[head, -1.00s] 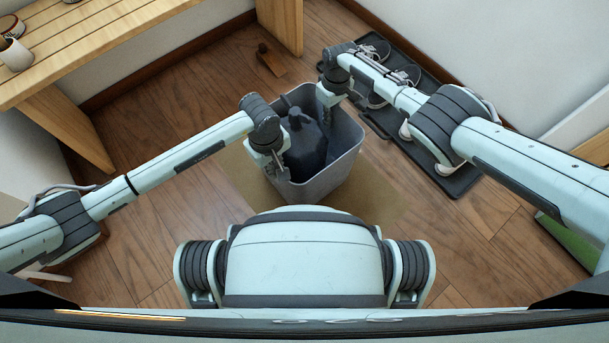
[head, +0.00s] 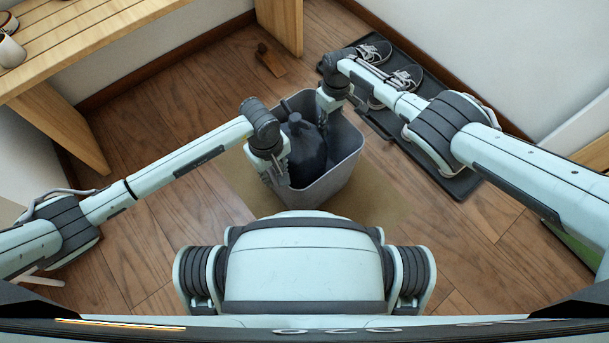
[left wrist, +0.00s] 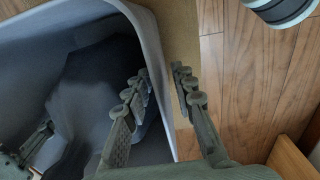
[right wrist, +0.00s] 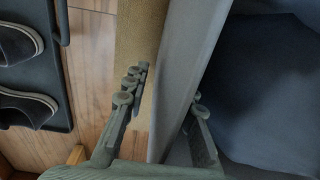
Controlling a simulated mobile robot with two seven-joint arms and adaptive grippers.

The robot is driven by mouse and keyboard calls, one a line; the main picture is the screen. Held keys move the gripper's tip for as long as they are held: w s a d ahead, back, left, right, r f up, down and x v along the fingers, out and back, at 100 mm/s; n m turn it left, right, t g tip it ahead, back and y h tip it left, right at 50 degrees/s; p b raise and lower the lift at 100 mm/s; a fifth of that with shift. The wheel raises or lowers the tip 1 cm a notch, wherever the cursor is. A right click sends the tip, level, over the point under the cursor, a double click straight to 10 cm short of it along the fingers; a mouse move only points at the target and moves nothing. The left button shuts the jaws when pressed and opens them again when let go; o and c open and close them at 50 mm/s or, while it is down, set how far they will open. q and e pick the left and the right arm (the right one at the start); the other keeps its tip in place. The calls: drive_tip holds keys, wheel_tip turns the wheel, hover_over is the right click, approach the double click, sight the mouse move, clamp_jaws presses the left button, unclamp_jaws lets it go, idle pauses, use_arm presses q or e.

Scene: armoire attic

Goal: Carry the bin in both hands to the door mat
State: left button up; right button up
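The grey bin (head: 335,178) stands at the middle of the floor, with a dark jug (head: 306,150) inside. A tan mat (head: 375,208) shows under and around it. A green flat thing (head: 572,240) is partly hidden at the right edge; I cannot tell which one is the door mat. My left gripper (head: 277,172) is at the bin's left near rim. In the left wrist view its fingers (left wrist: 158,92) straddle the wall with gaps. My right gripper (head: 328,103) is at the far rim. In the right wrist view its fingers (right wrist: 164,98) stand apart either side of the wall.
A black tray (head: 462,182) with dark shoes (head: 405,78) lies right of the bin. A small wooden piece (head: 270,60) lies behind the bin. Floor left of the bin is clear.

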use_arm(q)
wheel_tip(320, 180, up, 8)
drive_tip(key=shift+a+f, duration=0.15)
drive_tip(key=shift+f, duration=0.05)
use_arm(e)
drive_tip(key=shift+r, duration=0.1)
use_arm(q)
drive_tip(key=shift+s, duration=0.1)
use_arm(e)
wheel_tip(320, 180, up, 12)
drive_tip(key=shift+w+d+f, duration=0.1)
drive_tip(key=shift+w+d, duration=0.05)
idle(0.6)
